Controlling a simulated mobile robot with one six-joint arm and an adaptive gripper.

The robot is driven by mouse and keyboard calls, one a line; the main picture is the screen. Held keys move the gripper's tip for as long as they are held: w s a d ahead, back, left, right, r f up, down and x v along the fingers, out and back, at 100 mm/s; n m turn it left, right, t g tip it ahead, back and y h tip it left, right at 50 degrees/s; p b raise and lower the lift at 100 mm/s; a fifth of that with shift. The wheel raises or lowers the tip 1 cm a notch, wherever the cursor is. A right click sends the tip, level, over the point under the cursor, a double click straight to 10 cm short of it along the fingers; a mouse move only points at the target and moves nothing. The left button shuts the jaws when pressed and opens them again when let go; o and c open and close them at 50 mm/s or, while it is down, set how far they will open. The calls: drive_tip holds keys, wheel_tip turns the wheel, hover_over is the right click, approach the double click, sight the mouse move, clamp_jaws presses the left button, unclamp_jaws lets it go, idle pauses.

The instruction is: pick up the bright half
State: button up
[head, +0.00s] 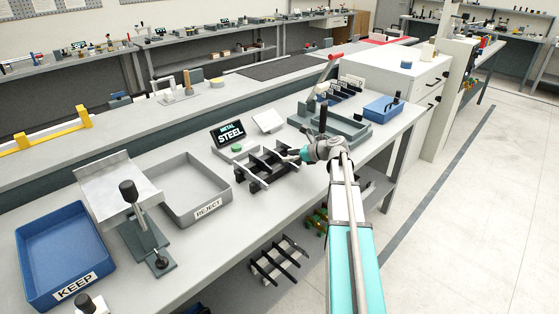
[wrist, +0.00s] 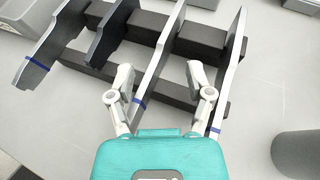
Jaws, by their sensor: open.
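A dark rack (head: 262,168) on the bench holds several flat specimen halves standing on edge. In the wrist view two darker grey halves are on the left, one at the far left (wrist: 48,52) and one beside it (wrist: 108,38). A bright half (wrist: 160,60) with a blue band lies across the rack bars between my fingers. Another light half (wrist: 231,75), also blue-banded, stands to the right, outside my right finger. My gripper (wrist: 160,78) is open, one finger on each side of the middle bright half, with visible gaps. It also shows at the rack's right side in the head view (head: 292,155).
A black "METAL STEEL" sign (head: 229,133) stands behind the rack. A grey REJECT tray (head: 185,212) and a blue KEEP tray (head: 62,285) are to the left. A grey fixture with a red-handled lever (head: 335,57) is behind my wrist. A dark cylinder (wrist: 298,153) is right of the gripper.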

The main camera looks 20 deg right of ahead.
drive_tip(key=shift+b+x, duration=0.45)
drive_tip(key=shift+x, duration=1.2)
clamp_jaws()
drive_tip(key=shift+r, duration=0.1)
